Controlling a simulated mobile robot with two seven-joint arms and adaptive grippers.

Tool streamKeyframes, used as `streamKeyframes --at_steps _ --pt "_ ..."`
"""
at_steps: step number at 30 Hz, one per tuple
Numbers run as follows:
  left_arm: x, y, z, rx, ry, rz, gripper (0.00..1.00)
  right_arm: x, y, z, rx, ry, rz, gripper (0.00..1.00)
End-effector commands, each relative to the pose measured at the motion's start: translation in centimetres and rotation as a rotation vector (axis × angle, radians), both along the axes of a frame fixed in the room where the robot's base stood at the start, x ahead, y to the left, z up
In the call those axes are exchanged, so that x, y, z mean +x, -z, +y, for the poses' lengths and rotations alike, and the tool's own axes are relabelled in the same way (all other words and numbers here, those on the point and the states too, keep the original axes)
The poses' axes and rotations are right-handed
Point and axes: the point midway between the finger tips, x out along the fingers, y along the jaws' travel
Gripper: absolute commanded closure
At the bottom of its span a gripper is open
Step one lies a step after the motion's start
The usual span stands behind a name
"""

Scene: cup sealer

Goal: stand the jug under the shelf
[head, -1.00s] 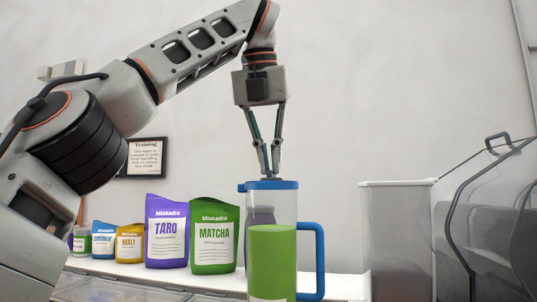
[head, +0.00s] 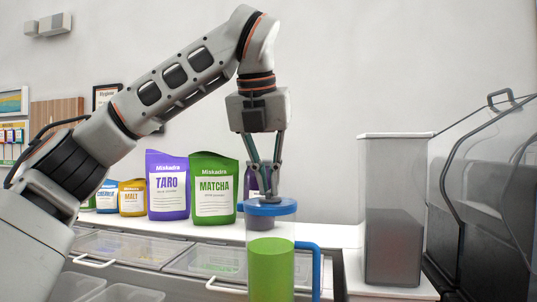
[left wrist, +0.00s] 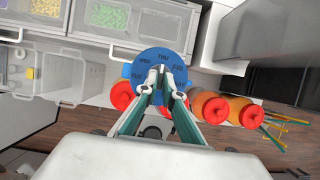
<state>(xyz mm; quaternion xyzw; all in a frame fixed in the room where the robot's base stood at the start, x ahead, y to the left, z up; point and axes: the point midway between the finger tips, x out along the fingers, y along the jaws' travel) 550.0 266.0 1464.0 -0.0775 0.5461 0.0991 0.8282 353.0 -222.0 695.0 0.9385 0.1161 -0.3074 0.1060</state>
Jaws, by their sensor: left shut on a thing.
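The jug (head: 271,266) is clear, holds green liquid, and has a blue lid and a blue handle on its right side. It looks upright in the head view, and its bottom is cut off by the frame. My left gripper (head: 264,196) comes down from above and is shut on the knob in the middle of the lid. In the left wrist view the round blue lid (left wrist: 160,62) lies under the fingertips. I cannot make out which thing is the task's shelf. My right gripper does not show.
Taro (head: 167,186) and matcha (head: 214,190) pouches stand on the white counter behind. Lidded bins (head: 125,248) lie in front of them. A tall grey container (head: 393,215) stands to the right. Red-topped bottles (left wrist: 208,108) are close beside the jug in the left wrist view.

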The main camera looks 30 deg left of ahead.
Motion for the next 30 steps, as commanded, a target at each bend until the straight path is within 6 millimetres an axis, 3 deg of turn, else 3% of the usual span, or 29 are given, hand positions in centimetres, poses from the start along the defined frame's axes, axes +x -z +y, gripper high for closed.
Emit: streamKeyframes --at_steps 6,12,20,30 --pt "0.0 4.0 0.0 -0.001 0.003 -0.004 1.00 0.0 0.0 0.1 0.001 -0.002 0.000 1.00" --pt "0.0 6.8 0.0 -0.002 0.001 -0.006 1.00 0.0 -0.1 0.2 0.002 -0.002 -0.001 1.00" --pt "0.0 8.1 0.0 -0.002 0.001 -0.008 1.00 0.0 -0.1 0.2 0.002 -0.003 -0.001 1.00" --pt "0.0 11.3 0.0 -0.002 0.001 -0.007 1.00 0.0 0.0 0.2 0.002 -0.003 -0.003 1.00"
